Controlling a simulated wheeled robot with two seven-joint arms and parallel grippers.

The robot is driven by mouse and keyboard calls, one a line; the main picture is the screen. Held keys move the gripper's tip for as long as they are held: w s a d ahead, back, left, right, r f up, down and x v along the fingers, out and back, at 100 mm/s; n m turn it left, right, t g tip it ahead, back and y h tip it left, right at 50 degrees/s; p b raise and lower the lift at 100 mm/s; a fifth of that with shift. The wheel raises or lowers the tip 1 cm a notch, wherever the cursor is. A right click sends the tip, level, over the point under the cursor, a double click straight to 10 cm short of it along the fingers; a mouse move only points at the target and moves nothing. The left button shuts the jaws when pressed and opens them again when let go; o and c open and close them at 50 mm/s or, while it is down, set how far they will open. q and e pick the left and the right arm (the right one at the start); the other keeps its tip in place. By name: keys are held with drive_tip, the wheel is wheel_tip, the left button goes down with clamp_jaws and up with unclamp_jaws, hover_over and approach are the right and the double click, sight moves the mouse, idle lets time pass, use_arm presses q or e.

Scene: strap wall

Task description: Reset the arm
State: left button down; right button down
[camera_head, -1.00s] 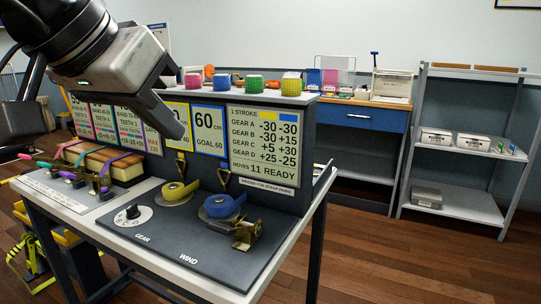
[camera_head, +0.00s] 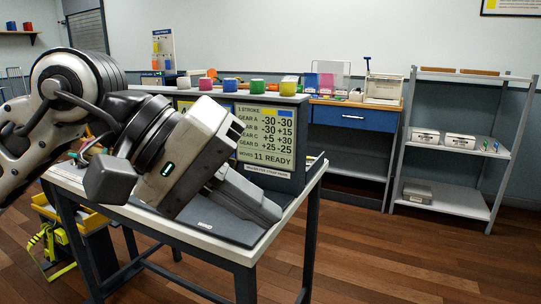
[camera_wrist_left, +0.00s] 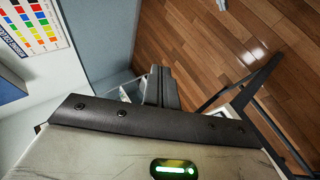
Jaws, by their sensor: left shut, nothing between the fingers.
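My left arm comes in from the left in the head view and covers much of the strap table. My left gripper (camera_head: 262,207) is shut and empty, held in front of the table's dark panel and pointing down to the right. In the left wrist view its shut fingers (camera_wrist_left: 160,88) show beyond the wrist housing. The arm hides the tape rolls, the gear dial and most of the left signs. My right gripper is not in view.
The strap table (camera_head: 215,245) bears a dark upright board with a gear sign (camera_head: 266,140). Several coloured rolls line its top. A blue desk (camera_head: 355,118) and a grey shelf rack (camera_head: 450,205) stand behind to the right. Wooden floor (camera_head: 400,260) is clear at the front right.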

use_arm(q)
drive_tip(key=s+d+r+n+g+h+p, duration=0.25)
drive_tip(key=d+n+g+h, duration=0.2)
drive_tip(key=n+h, duration=0.65)
drive_tip(key=w+a+f+m+t+y+p, duration=0.1)
drive_tip(key=w+a+f+m+t+y, duration=0.5)
drive_tip(key=m+t, duration=0.7)
drive_tip(key=w+a+f+m+t+y+p, duration=0.1)
drive_tip(key=w+a+f+m+t+y, duration=0.25)
drive_tip(key=f+m+t, duration=0.9)
drive_tip(key=s+a+f+n+g+y, duration=0.2)
drive_tip(key=s+f+n+g, duration=0.1)
drive_tip(key=f, duration=0.3)
drive_tip(key=s+a+f+n+g+y, duration=0.2)
drive_tip(key=s+f+n+g+y, duration=0.1)
drive_tip(key=s+f+n+g, duration=0.1)
drive_tip(key=s+a+f+n+g+y+p, duration=0.1)
drive_tip(key=s+a+f+n+g+y, duration=0.2)
drive_tip(key=s+f+n, duration=0.2)
wheel_tip(320, 180, down, 4)
drive_tip(key=shift+f+n, duration=0.15)
drive_tip(key=shift+n, duration=0.8)
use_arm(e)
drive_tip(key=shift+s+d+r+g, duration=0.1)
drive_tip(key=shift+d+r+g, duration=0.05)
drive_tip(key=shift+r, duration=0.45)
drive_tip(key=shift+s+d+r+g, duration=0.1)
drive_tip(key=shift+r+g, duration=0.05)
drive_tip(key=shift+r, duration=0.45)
